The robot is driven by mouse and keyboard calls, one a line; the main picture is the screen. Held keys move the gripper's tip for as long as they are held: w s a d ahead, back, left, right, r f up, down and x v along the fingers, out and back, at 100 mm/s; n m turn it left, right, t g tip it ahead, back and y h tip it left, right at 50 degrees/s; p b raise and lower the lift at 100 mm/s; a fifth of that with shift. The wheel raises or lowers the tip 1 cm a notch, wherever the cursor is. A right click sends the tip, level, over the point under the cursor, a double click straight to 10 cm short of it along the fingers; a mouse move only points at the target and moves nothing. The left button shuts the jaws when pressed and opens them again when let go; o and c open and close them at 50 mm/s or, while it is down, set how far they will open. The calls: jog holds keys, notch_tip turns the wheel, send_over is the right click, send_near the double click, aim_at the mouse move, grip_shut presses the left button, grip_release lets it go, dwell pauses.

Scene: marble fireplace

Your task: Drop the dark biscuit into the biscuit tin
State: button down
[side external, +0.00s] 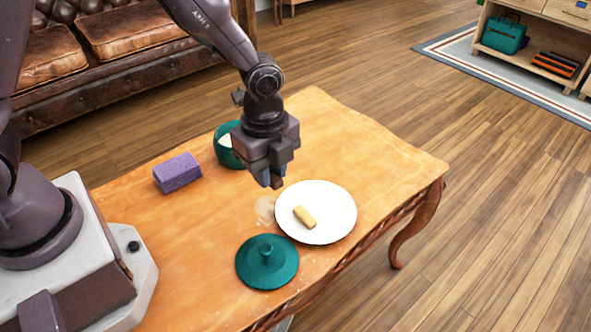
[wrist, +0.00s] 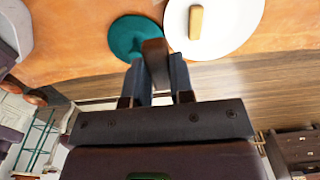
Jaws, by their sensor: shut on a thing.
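My gripper (side external: 269,177) is shut on the dark biscuit (wrist: 155,58), a brown bar held between the fingertips in the wrist view. The gripper hangs above the table, left of the white plate in the side view. In that view the dark biscuit is hard to make out from the fingers. The biscuit tin (side external: 222,152) is a round teal pot without its lid, pale inside, behind and left of the gripper and partly hidden by it. The teal lid (side external: 267,268) lies on the table nearer the camera; it also shows in the wrist view (wrist: 129,34).
A white plate (side external: 335,212) holds a pale yellow biscuit (side external: 304,217). A purple block (side external: 177,173) stands left of the tin. The wooden table (side external: 350,130) is clear at its far right. A brown leather sofa (side external: 130,35) stands beyond the table.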

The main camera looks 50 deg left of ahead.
jog(key=shift+s+a+r, duration=0.15)
jog(key=shift+s+r, duration=0.1)
jog(key=shift+s, duration=0.3)
jog(key=shift+w+a, duration=0.1)
jog(key=shift+a, duration=0.3)
jog(key=w+a+f, duration=0.1)
jog(key=w+a, duration=0.3)
jog(key=a, duration=0.6)
jog(key=w+a+f, duration=0.1)
jog(key=w+a, duration=0.3)
jog(key=a, duration=0.6)
jog(key=shift+s+d+f, duration=0.1)
jog(key=shift+d+f, duration=0.05)
jog(key=shift+f, duration=1.15)
jog(key=shift+d+f, duration=0.1)
jog(key=shift+f, duration=1.15)
